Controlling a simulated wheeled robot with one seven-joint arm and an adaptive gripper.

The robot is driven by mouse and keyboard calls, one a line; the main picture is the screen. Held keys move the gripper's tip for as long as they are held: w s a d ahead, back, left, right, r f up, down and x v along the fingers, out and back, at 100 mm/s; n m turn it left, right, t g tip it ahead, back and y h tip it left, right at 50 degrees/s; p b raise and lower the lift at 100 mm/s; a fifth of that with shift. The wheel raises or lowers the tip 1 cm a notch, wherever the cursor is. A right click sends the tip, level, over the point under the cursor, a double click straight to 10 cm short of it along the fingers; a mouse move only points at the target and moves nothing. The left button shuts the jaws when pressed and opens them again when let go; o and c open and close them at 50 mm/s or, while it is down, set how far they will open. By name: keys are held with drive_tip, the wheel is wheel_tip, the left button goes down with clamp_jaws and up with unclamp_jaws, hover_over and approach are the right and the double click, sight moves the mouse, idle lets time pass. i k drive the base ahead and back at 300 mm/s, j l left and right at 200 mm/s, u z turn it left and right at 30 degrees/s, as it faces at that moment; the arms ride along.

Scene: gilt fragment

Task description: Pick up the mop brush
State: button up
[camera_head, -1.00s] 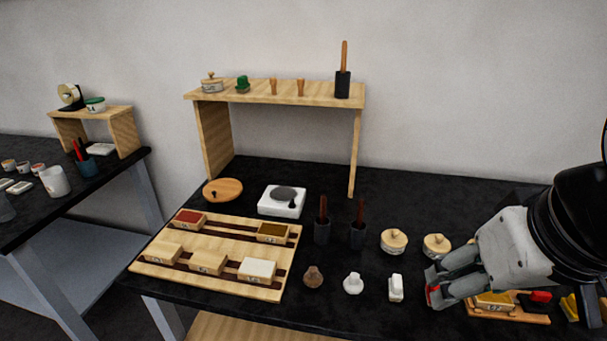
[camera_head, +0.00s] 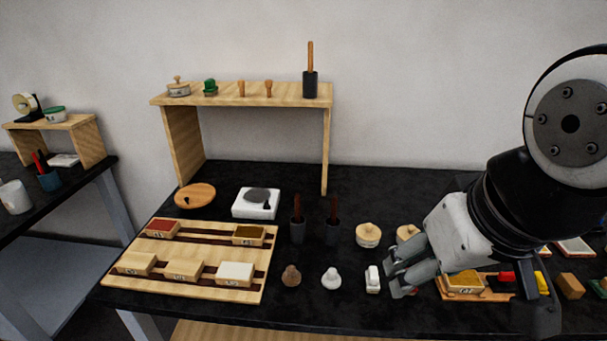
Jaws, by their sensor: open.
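I cannot tell for certain which thing is the mop brush. Two dark red-brown handles stand upright in small dark cups, a left one (camera_head: 297,208) and a right one (camera_head: 333,210), at the middle of the black table. A lighter wooden handle (camera_head: 310,57) stands in a black holder (camera_head: 310,85) on the wooden shelf. My gripper (camera_head: 394,284) is low over the table's front right, fingers pointing left, open, with nothing seen between the fingers. It is right of both dark handles and just right of a small white block (camera_head: 372,279).
A brown knob-like piece (camera_head: 291,275) and a white one (camera_head: 331,279) stand near the front edge. Lidded pots (camera_head: 368,235) stand behind. A wooden tray (camera_head: 200,252) with boxes lies left. The shelf (camera_head: 240,95) stands at the back. Several small things lie right of my gripper.

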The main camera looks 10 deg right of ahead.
sight(335, 200)
drive_tip(key=i+j, duration=0.1)
drive_tip(key=j, duration=0.5)
drive_tip(key=i+j, duration=0.1)
drive_tip(key=j, duration=0.5)
drive_tip(key=i+j, duration=0.1)
drive_tip(key=j, duration=1.05)
drive_tip(key=i, duration=0.05)
